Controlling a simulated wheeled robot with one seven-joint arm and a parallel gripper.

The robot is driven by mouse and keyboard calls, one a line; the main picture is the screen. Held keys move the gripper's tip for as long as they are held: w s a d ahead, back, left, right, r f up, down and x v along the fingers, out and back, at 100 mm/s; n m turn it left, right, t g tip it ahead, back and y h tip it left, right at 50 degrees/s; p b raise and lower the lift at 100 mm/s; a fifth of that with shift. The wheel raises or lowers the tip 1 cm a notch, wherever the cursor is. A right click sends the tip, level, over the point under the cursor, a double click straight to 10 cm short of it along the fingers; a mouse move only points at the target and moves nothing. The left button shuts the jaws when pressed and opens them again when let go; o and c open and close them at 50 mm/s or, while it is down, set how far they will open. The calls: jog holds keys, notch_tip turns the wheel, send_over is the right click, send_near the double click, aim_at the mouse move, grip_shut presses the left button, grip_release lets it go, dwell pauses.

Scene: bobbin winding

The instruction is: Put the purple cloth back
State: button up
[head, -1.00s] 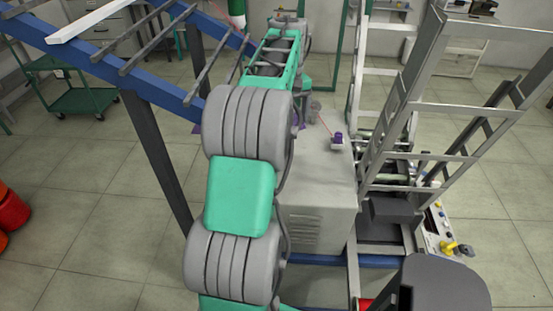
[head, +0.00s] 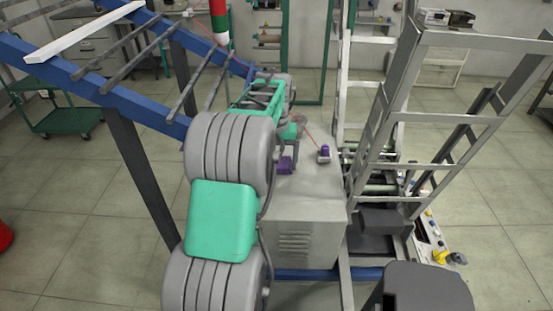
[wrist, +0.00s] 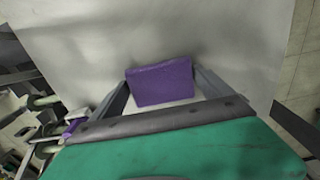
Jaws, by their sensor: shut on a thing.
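The purple cloth (wrist: 162,86) shows in the wrist view as a folded purple block between the two grey fingers of my gripper (wrist: 160,80). My gripper is shut on it, over a pale grey surface; I cannot tell whether the cloth touches that surface. In the head view the purple cloth (head: 286,165) shows just right of my arm, over the grey cabinet top. My arm hides most of the gripper there.
A small purple-topped piece (head: 325,151) stands on the grey cabinet (head: 307,205), right of the cloth. A metal frame (head: 400,100) rises at the right. A blue beam with rods (head: 150,108) crosses at the left.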

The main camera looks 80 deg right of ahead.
aim_at(276, 163)
jog(key=shift+f, duration=0.1)
jog(key=o, duration=1.6)
jog(key=shift+o, duration=0.2)
notch_tip(276, 163, up, 12)
jog(key=shift+b, duration=0.35)
